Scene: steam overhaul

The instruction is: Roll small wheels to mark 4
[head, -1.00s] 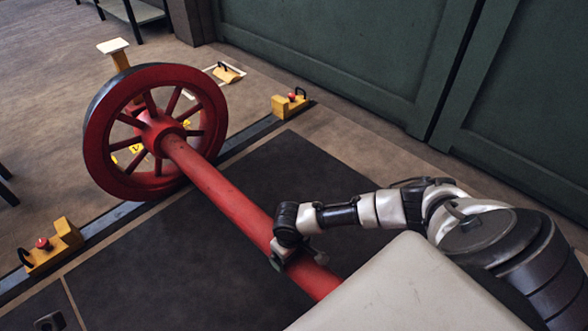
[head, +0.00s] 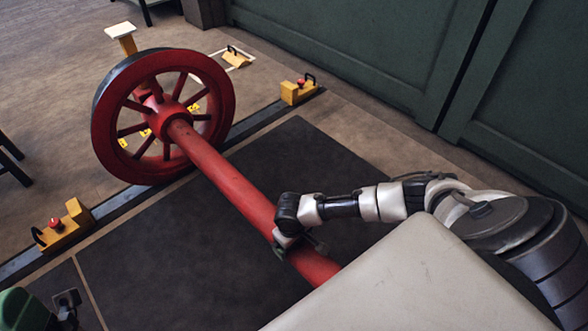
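The red spoked wheel (head: 103,135) stands upright on the dark rail (head: 258,120) at the left. Its red axle (head: 232,185) runs down toward the lower right, where a pale panel hides its far end. My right gripper (head: 298,247) is at the axle's near part, with fingers at either side of it; I cannot tell whether they are clamped. Small yellow number tags (head: 146,133) show between the spokes, too small to read surely. My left gripper is not in view.
Yellow blocks with red knobs stand at the rail, one right of the wheel (head: 291,95) and one left (head: 75,219). A yellow post (head: 127,45) stands behind the wheel. Green panels (head: 350,50) line the back. A green object (head: 22,310) shows at lower left.

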